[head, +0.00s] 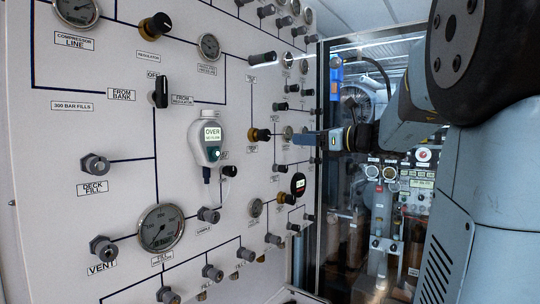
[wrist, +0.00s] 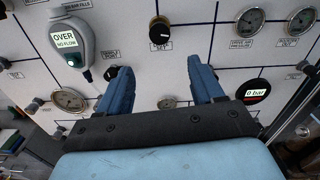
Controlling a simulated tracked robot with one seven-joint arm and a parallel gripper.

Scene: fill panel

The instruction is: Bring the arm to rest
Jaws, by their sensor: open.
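My gripper (head: 305,137) is in front of the white fill panel (head: 110,130), its fingers pointing at the panel. In the wrist view my gripper (wrist: 163,78) has its two blue fingers wide apart with nothing between them but the panel face behind. A black knob with a brass collar (wrist: 159,32) shows beyond the fingertips. Whether the fingertips touch the panel cannot be told. My arm reaches in from the right side of the head view.
A handheld analyser reading OVER (head: 210,135) hangs on the panel, also at left in the wrist view (wrist: 66,42). A round 0 bar display (wrist: 254,92) is near the right finger. Gauges, knobs and fittings stick out of the panel. A glass door (head: 345,220) stands behind my arm.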

